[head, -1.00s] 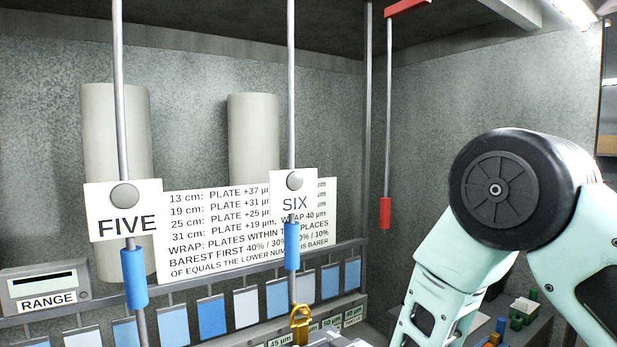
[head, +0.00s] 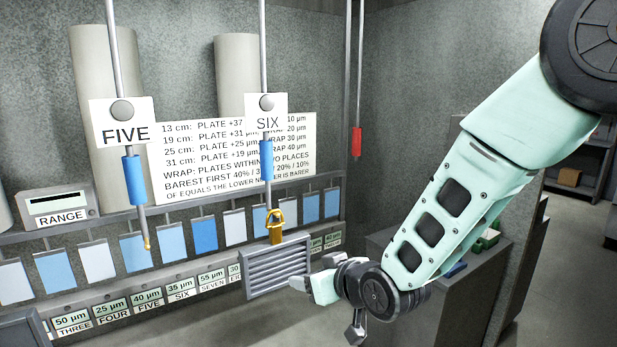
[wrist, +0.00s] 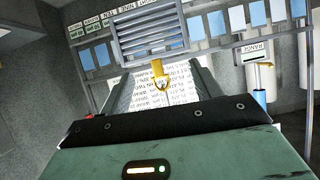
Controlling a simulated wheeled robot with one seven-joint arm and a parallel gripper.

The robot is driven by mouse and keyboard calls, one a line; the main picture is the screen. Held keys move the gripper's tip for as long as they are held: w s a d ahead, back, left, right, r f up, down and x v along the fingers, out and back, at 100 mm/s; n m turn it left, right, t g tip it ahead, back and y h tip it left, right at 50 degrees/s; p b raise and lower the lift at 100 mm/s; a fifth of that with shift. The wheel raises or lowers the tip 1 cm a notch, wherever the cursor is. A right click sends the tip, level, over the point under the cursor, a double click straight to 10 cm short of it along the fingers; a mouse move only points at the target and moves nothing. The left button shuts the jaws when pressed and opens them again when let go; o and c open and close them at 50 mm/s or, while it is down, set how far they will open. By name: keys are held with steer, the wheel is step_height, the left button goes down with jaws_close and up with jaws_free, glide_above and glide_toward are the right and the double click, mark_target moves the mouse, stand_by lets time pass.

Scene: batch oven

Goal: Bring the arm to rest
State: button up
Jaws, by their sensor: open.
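My arm (head: 450,215) reaches down from the upper right in the head view, its forearm slanting to the lower left.
Rods with blue grips carry the signs FIVE (head: 124,133) and SIX (head: 267,124). A yellow padlock-shaped piece (head: 275,234) is at the louvred panel's top. A RANGE box (head: 58,205) is at left. A grey cabinet (head: 470,290) stands behind my forearm. Open floor lies right.

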steer(key=s+d+f+g+h+b, duration=0.2)
steer(key=s+d, duration=0.3)
steer(key=s, duration=0.5)
steer(key=s+d+f+g+h+b, duration=0.2)
steer(key=s+d+g+b, duration=0.1)
steer(key=s, duration=0.7)
steer(key=s+d+f+n+g+h+b, duration=0.1)
steer(key=s+d+g, duration=0.4)
steer(key=s, duration=0.6)
steer(key=shift+d+f+h+b, duration=0.7)
steer(key=shift+d+h+b, duration=0.15)
steer(key=shift+d+h, duration=0.15)
